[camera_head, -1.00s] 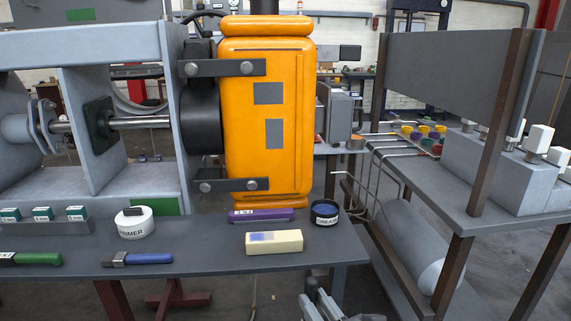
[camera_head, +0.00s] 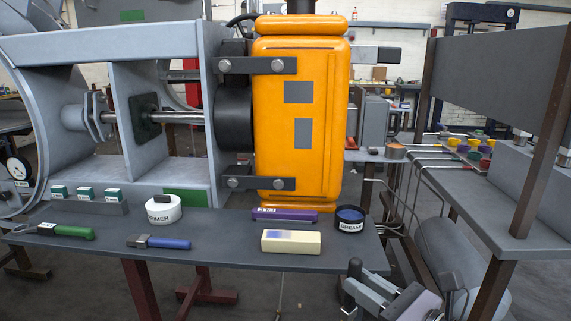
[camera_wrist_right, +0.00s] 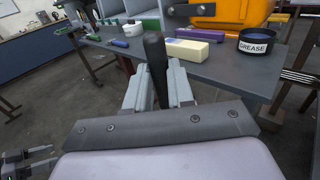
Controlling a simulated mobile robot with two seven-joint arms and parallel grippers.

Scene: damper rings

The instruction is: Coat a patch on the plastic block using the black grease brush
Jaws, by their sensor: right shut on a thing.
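My right gripper (camera_head: 362,282) is at the bottom of the head view, in front of the table edge. It is shut on the black grease brush (camera_head: 354,248), whose black handle stands up between the fingers. In the right wrist view the handle (camera_wrist_right: 154,62) rises from the jaws; the bristles are not visible. The cream plastic block (camera_head: 291,243) lies on the table, with a bluish patch on its top; it also shows in the wrist view (camera_wrist_right: 184,50). The grease tin (camera_head: 350,225) stands open right of the block.
A large orange unit (camera_head: 300,120) stands behind. A rack with a grey shelf (camera_head: 500,220) is at right.

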